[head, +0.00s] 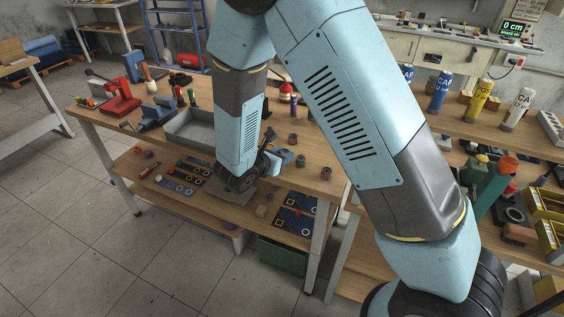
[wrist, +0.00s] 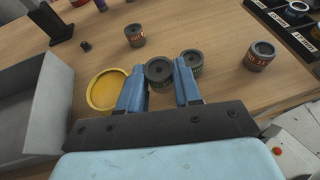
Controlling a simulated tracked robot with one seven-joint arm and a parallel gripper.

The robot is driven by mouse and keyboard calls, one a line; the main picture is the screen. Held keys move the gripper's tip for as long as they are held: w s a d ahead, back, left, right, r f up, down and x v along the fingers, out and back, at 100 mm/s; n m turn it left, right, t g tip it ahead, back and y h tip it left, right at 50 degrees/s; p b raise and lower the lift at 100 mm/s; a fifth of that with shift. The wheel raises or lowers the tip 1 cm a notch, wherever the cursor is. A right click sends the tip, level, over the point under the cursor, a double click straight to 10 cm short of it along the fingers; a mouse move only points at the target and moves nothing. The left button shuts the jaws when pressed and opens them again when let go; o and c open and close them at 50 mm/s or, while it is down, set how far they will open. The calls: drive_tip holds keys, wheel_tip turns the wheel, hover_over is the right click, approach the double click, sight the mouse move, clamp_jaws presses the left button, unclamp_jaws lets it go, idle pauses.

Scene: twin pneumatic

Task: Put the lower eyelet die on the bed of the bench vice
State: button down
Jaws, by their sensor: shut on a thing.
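My gripper (wrist: 159,84) has its two blue fingers closed on a dark grey round die (wrist: 159,71) with a hole in its top. The die is upright between the fingertips, low over the wooden bench or on it; I cannot tell which. Its label is not readable, so I cannot confirm that it is the lower eyelet die. In the head view my gripper (head: 281,157) is over the bench's right part, and the arm mostly hides it. A blue tool that looks like the bench vice (head: 157,111) stands at the bench's left, well away from my gripper.
Similar dies stand close behind (wrist: 191,58), farther back (wrist: 135,36) and to the right (wrist: 259,56). A yellow dish (wrist: 94,103) is just left of the fingers. A grey tray (head: 180,137) lies between vice and gripper. A red press-like tool (head: 121,98) stands beyond the vice.

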drive_tip(key=shift+s+f, duration=0.1)
drive_tip(key=shift+f, duration=1.2)
drive_tip(key=shift+f, duration=0.1)
drive_tip(key=c, duration=1.1)
unclamp_jaws()
drive_tip(key=shift+o, duration=0.2)
